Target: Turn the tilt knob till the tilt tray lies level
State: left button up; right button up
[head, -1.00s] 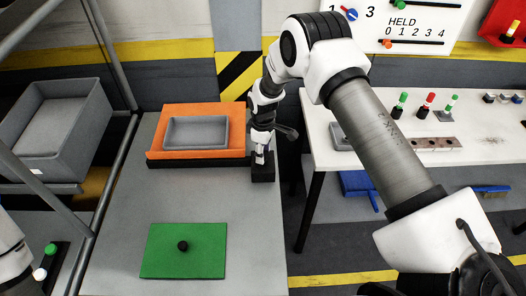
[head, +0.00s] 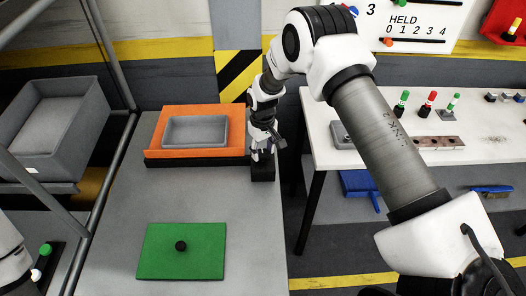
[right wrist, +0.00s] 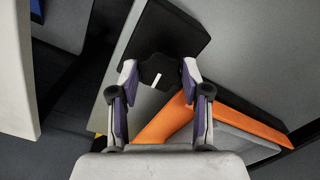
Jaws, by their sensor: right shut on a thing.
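The orange tilt tray (head: 240,130) sits on a dark base at the back of the grey table, with a grey bin (head: 195,131) on it. In the right wrist view part of the orange tray (right wrist: 255,121) shows at lower right. I cannot tell its exact tilt. The dark tilt knob (right wrist: 154,68), with a white mark, sits on a black block (head: 262,172) beside the tray's right side. My right gripper (head: 262,157) points down over the block and is shut on the knob; its fingers (right wrist: 160,82) stand either side of it. My left gripper is out of view.
A green plate (head: 205,250) with a black knob lies at the table's front. A grey crate (head: 60,170) stands behind frame bars at the left. A white table (head: 480,145) with small parts stands at the right. The middle of the grey table is clear.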

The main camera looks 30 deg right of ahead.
aim_at(263, 153)
jog(key=shift+f+m, duration=0.2)
jog(key=shift+m, duration=1.5)
jog(key=shift+r, duration=0.1)
jog(key=o, duration=1.1)
notch_tip(263, 153, up, 12)
jog(key=shift+w, duration=0.1)
